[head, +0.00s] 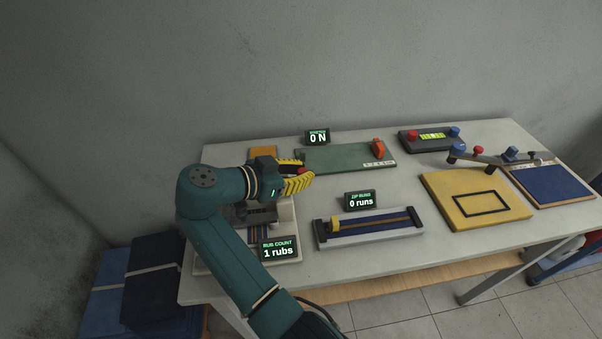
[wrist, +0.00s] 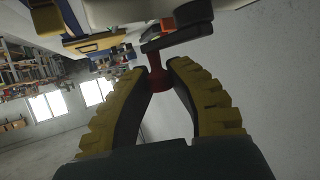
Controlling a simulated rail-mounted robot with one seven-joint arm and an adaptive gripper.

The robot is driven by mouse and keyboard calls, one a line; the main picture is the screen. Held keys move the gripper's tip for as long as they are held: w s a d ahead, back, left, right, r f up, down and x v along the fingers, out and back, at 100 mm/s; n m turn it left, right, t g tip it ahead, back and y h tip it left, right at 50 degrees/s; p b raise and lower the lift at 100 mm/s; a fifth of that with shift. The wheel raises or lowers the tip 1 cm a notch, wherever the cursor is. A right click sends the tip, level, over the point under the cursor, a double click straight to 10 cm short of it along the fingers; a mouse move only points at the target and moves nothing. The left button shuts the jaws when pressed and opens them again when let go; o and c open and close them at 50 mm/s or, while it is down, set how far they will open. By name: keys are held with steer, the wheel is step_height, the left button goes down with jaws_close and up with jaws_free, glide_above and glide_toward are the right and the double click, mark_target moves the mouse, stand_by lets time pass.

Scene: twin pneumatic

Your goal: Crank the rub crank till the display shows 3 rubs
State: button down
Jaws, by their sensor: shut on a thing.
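My gripper (head: 298,180) has yellow ridged fingers and is shut on the red knob of the rub crank (head: 305,170). In the wrist view the red knob (wrist: 157,82) sits between the fingertips, joined to a dark crank arm (wrist: 172,38). The rub count display (head: 279,249) reads 1 rubs. It stands at the front of the rub tester (head: 288,215), which is largely hidden behind my arm in the head view.
On the grey table (head: 330,270), a slide unit (head: 372,238) with a display (head: 364,201) reading 0 runs lies to the right. A green board (head: 340,158) with a display (head: 317,137) reading 0 N lies behind. A yellow board (head: 465,220) is farther right.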

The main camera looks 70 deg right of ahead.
steer(key=shift+r, duration=0.65)
steer(key=c, duration=0.9)
jaws_free()
steer(key=shift+s+d, duration=0.1)
steer(key=shift+d, duration=0.1)
steer(key=shift+a+f, duration=0.1)
steer(key=shift+f, duration=0.2)
steer(key=v, duration=1.2)
steer(key=shift+f, duration=0.1)
